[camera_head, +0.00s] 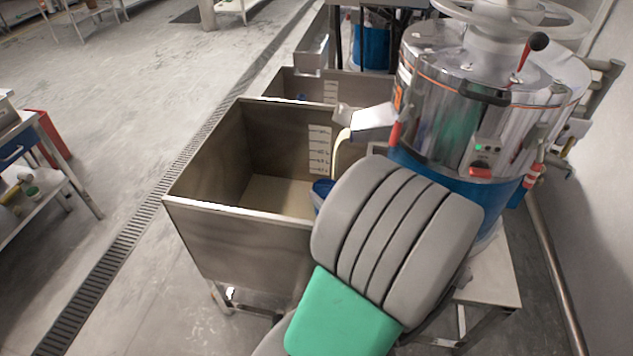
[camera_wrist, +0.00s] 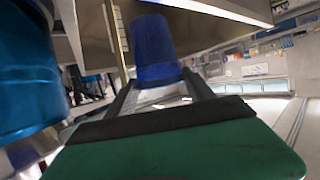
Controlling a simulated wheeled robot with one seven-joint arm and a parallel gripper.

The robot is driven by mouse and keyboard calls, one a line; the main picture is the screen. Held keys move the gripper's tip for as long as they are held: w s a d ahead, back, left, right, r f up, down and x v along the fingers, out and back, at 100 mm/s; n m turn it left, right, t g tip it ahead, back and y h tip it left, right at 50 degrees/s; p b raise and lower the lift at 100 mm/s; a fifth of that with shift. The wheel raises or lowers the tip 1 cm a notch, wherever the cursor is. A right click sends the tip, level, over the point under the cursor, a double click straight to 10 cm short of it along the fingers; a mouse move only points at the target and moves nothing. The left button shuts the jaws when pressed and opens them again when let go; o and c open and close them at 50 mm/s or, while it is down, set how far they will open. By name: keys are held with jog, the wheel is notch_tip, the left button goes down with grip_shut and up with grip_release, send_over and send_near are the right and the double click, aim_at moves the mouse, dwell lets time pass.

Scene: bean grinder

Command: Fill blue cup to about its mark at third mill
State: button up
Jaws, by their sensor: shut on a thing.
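The blue cup (camera_head: 321,190) shows in part inside the near steel bin, below the spout (camera_head: 372,122) of the near mill (camera_head: 480,110). A pale stream (camera_head: 341,155) falls from that spout toward the cup; my arm hides its lower end. In the wrist view the blue cup (camera_wrist: 153,45) is between the fingers of my gripper (camera_wrist: 160,82), which is shut on it. The head view hides my gripper behind my grey and green arm. The cup's mark and its fill level cannot be seen. A green light is lit on the mill's small panel (camera_head: 486,150).
The near steel bin (camera_head: 235,228) has high walls and a scale strip (camera_head: 319,150) inside; pale material (camera_head: 275,194) covers its floor. Another bin (camera_head: 300,86) and a blue-based mill (camera_head: 370,48) stand behind. A shelf table (camera_head: 45,190) is at left. The floor between is clear.

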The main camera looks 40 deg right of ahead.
jog(key=shift+w, duration=0.2)
jog(key=shift+d, duration=0.3)
jog(key=w+d, duration=0.6)
jog(key=d, duration=0.2)
jog(key=shift+w+d, duration=0.25)
jog(key=shift+w, duration=0.1)
